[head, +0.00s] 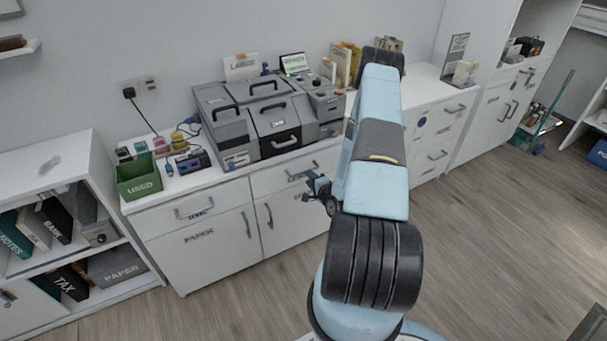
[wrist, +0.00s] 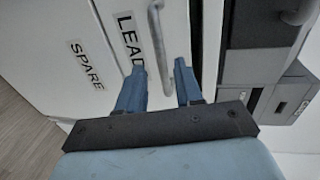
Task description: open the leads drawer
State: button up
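The leads drawer (wrist: 176,25) fills the middle of the wrist view, with a label reading "LEAD" and its last part hidden by a finger. Its grey bar handle (wrist: 158,35) runs down between my two blue fingertips. My gripper (wrist: 157,68) is open, one finger on each side of the handle, with a visible gap on the left; I cannot tell whether the right finger touches it. In the head view my gripper (head: 318,186) is at the front of this drawer (head: 275,180), just below its handle (head: 302,172). The drawer front looks flush with the cabinet.
A door labelled "SPARE" (wrist: 85,62) lies beside the drawer in the wrist view. A grey case unit (head: 270,118) stands on the worktop above. A green bin (head: 138,178) is at the left end. The wooden floor (head: 240,295) in front is clear.

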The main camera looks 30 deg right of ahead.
jog(key=shift+x, duration=3.05)
jog(key=shift+c, duration=0.2)
grip_shut()
jog(key=shift+s, duration=0.1)
